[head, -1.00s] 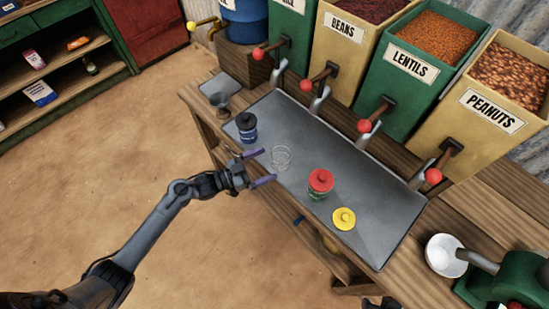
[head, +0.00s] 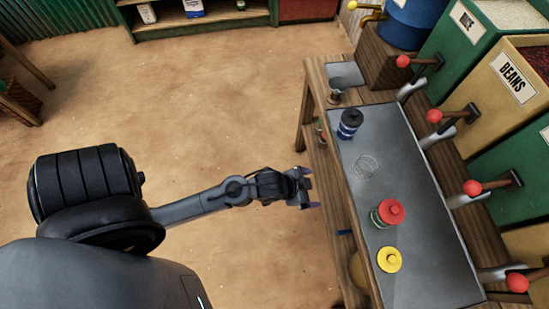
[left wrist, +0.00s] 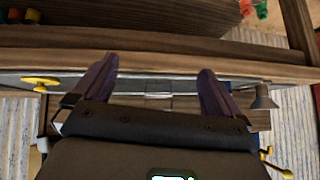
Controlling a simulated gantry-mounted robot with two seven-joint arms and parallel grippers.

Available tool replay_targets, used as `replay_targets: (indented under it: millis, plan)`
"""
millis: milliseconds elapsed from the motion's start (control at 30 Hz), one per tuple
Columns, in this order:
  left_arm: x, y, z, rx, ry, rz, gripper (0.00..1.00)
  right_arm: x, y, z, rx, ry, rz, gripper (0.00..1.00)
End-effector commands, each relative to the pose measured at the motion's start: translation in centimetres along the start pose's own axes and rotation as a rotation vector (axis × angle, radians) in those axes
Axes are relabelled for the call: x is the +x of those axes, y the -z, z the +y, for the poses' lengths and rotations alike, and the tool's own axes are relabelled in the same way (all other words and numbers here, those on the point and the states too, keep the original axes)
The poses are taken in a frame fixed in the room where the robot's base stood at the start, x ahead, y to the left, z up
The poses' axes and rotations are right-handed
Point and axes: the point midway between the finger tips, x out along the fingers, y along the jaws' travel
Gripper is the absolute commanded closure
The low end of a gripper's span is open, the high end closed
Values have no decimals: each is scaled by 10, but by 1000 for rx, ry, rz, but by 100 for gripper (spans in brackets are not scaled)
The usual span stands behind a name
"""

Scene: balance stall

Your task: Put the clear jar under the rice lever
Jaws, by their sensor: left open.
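The clear jar (head: 365,166) stands on the grey metal counter top, between a blue jar with a dark lid (head: 350,123) and a red-lidded jar (head: 388,213). It is see-through and faint. The rice lever (head: 403,61), with a red knob, sticks out from the green rice bin (head: 468,22) at the back; its metal spout (head: 411,88) hangs over the counter's far edge. My left gripper (head: 309,188) is open and empty, off the counter's left edge and apart from the jar. Its purple fingers (left wrist: 156,66) also show spread in the left wrist view. My right gripper is out of view.
A yellow lid (head: 389,260) lies near the red-lidded jar. A small metal cup (head: 336,97) and a grey plate (head: 345,75) are at the counter's far end. Other levers, such as the beans lever (head: 434,116), line the right side. Floor left of the counter is clear.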

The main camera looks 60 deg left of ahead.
Motion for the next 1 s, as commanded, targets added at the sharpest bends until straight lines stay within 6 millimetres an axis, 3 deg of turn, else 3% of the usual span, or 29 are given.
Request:
replay_targets:
  millis: [33, 200, 400, 1000]
  plan:
    - [-18, -10, 5, -33, 8, -70, 0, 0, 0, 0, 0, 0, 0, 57]
    - [-69, -39, 16, -125, 9, -277, 0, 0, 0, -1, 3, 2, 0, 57]
    - [-102, -57, 25, -182, -9, -400, 0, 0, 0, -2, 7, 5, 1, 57]
    - [-106, -57, 26, -206, -8, -409, 0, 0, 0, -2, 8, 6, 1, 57]
